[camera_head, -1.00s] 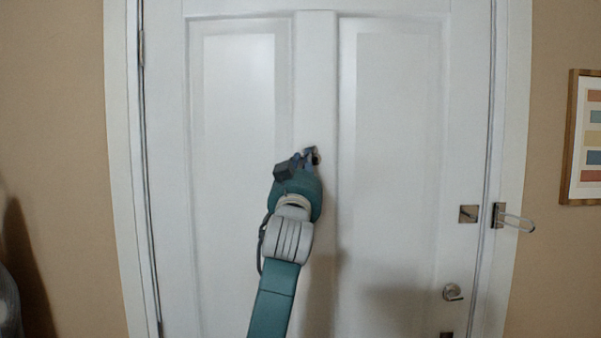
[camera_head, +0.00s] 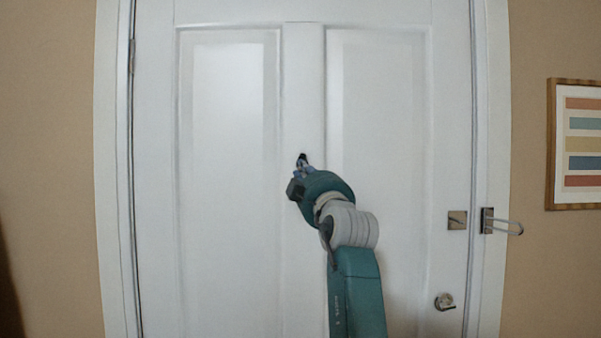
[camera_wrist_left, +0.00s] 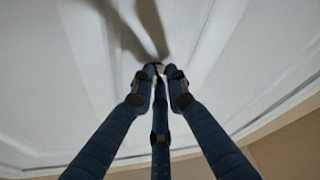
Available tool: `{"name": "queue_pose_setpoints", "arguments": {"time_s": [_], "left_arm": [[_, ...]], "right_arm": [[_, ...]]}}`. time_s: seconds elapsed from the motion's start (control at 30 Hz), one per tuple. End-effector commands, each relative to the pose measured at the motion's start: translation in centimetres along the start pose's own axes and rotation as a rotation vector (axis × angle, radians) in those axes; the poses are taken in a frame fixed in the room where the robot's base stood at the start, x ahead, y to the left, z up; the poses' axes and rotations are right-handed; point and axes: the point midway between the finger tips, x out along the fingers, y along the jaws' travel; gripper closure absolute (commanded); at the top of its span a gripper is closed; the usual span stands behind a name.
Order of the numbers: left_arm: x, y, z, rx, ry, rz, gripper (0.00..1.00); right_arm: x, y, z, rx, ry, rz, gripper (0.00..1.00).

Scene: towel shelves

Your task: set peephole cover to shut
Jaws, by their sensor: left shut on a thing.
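The white door (camera_head: 230,230) fills the middle of the head view and stands closed. The peephole cover (camera_head: 303,157) shows as a small dark piece on the door's centre strip. My left gripper (camera_head: 302,167) is at the cover, with its fingers drawn together on it. In the left wrist view, the fingertips of my left gripper (camera_wrist_left: 160,78) meet around a small dark piece (camera_wrist_left: 157,66) against the door. The fingers hide most of the cover, so I cannot tell whether it is shut. My right gripper is in neither view.
A swing-bar latch (camera_head: 500,222) sits on the right door frame, beside its plate (camera_head: 457,220) on the door. A round knob (camera_head: 444,301) is below. A striped picture (camera_head: 578,144) hangs on the beige wall at right.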

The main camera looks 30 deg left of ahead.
Motion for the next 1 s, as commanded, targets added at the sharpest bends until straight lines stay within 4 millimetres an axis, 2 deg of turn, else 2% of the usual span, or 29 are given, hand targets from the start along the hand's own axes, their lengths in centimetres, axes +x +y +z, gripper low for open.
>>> {"name": "queue_pose_setpoints", "arguments": {"time_s": [0.3,0.8,0.83,1.0], "left_arm": [[-0.09,0.51,0.09,-0.094,0.001,-0.035,1.00],[-0.10,0.54,0.09,-0.108,0.002,-0.040,1.00],[-0.10,0.54,0.09,-0.108,0.002,-0.040,0.81],[-0.09,0.48,0.11,-0.107,0.001,-0.041,0.80]], "right_arm": [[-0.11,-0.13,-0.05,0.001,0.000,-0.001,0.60],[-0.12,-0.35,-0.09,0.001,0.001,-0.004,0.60],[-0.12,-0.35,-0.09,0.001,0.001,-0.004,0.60],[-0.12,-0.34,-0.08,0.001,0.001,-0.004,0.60]]}}
